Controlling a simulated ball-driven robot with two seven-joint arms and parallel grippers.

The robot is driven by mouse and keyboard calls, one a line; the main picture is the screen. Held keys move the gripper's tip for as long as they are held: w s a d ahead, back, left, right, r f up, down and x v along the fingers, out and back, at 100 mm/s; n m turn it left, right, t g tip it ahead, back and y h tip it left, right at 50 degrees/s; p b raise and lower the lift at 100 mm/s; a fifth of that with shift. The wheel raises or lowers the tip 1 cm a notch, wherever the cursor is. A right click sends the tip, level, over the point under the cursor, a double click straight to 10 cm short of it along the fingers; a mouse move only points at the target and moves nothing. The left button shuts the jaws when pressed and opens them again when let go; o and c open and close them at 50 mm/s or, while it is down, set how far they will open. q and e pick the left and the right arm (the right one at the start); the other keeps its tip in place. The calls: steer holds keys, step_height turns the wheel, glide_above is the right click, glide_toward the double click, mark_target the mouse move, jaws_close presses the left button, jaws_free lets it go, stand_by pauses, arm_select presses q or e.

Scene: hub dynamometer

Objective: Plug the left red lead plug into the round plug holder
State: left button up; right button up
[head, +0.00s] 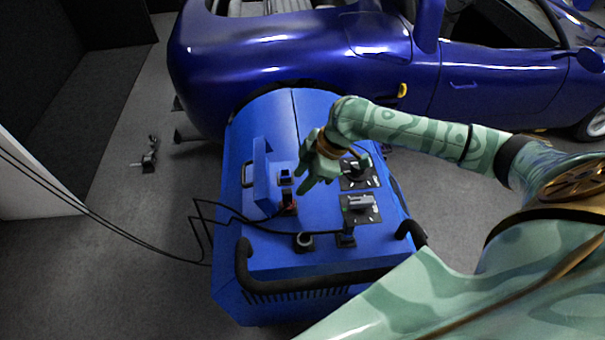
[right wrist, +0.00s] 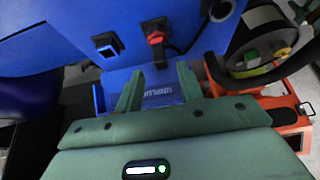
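A red lead plug (head: 290,200) with a black cable sits in a dark socket on the blue machine's sloped panel. It also shows in the right wrist view (right wrist: 155,36), seated in its socket. The round plug holder (head: 303,242) is a dark ring nearer the machine's front edge; it looks empty and is partly visible at the top of the right wrist view (right wrist: 221,9). My right gripper (head: 309,183) is above the panel near the red plug. My left gripper is out of view.
A square socket (head: 285,177) lies behind the red plug, beside an upright blue plate (head: 262,175). Black cables (head: 215,205) run off left. Two black control plates (head: 361,208) are at right. A dark handle (head: 320,280) crosses the front. A blue car (head: 300,50) stands behind.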

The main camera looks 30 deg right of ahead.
mark_target(291, 190)
steer(key=b+x, duration=0.2)
steer(key=x, duration=0.1)
steer(key=shift+f, duration=0.2)
steer(key=shift+w+a+f, duration=0.1)
steer(key=shift+a+f, duration=0.1)
steer(key=shift+a, duration=0.1)
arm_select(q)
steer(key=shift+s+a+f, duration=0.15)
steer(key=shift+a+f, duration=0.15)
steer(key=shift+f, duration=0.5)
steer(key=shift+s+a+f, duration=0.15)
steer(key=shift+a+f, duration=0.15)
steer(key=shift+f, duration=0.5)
arm_select(e)
steer(key=shift+x, duration=1.3)
jaws_close()
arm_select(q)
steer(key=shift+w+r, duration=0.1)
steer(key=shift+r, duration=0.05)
arm_select(e)
steer(key=shift+r, duration=0.15)
